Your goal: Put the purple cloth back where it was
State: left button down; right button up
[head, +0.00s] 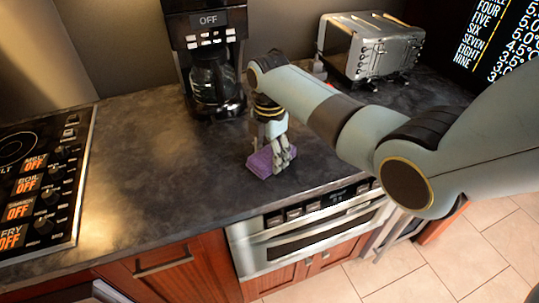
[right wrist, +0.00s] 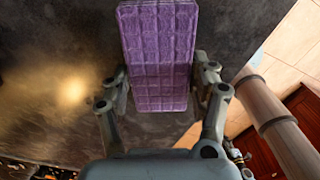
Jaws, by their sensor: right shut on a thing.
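The purple cloth (head: 259,163) is a folded, quilted block on the dark countertop, in front of the coffee maker. My right gripper (head: 281,160) reaches down onto it from above, fingers at its right part. In the right wrist view the cloth (right wrist: 158,55) lies between the two fingers (right wrist: 160,95), which are closed on its sides. I cannot tell whether the cloth rests on the counter or is just above it. My left gripper is not in view.
A coffee maker (head: 208,50) stands behind the cloth and a silver toaster (head: 372,48) at the back right. A cooktop (head: 40,180) is at the left. The microwave drawer (head: 310,232) is below the counter's front edge. The counter (head: 150,170) left of the cloth is clear.

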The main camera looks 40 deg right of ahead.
jog(key=shift+f, duration=0.55)
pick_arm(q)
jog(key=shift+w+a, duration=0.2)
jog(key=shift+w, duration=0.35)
pick_arm(e)
jog(key=o, duration=1.3)
jog(key=shift+f, duration=0.1)
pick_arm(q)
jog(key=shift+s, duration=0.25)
pick_arm(e)
jog(key=shift+o, duration=0.2)
